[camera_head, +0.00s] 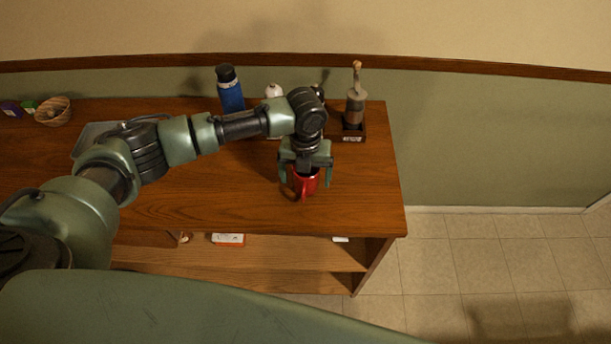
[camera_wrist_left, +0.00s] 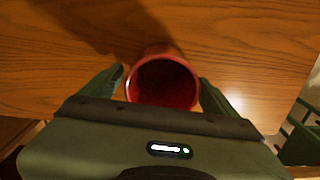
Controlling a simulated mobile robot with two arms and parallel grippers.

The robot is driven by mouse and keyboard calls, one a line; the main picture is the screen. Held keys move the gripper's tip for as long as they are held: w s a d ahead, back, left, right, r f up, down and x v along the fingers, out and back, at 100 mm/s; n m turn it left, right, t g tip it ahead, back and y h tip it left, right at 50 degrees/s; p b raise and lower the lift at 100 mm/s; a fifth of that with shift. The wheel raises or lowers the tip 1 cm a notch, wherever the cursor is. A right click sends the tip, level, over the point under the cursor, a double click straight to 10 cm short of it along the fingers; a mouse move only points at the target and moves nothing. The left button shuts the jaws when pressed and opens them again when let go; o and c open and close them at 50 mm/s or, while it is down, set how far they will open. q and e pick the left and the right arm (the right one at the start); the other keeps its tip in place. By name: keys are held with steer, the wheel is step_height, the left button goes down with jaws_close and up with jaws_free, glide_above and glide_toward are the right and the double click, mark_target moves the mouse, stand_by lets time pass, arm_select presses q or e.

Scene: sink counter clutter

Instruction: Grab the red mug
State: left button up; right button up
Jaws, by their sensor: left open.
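The red mug (camera_head: 304,185) stands upright on the wooden counter near its right end, partly hidden by my gripper in the head view. In the left wrist view its round open top (camera_wrist_left: 162,82) lies between my fingers. My left gripper (camera_head: 306,182) points down over the mug, with one finger on each side of it. It is open, and gaps show between the fingers and the mug in the left wrist view (camera_wrist_left: 161,85). My right gripper is not in view.
A blue bottle (camera_head: 230,92) and a dark grinder-like item (camera_head: 354,105) stand at the back of the counter (camera_head: 220,205). A wicker basket (camera_head: 53,111) sits far left. A lower shelf (camera_head: 270,255) holds a small box (camera_head: 228,239). The counter's front is clear.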

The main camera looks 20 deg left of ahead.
arm_select(q)
steer(key=shift+w+f, duration=0.1)
steer(key=shift+f, duration=0.2)
steer(key=shift+r, duration=0.1)
steer(key=c, duration=1.8)
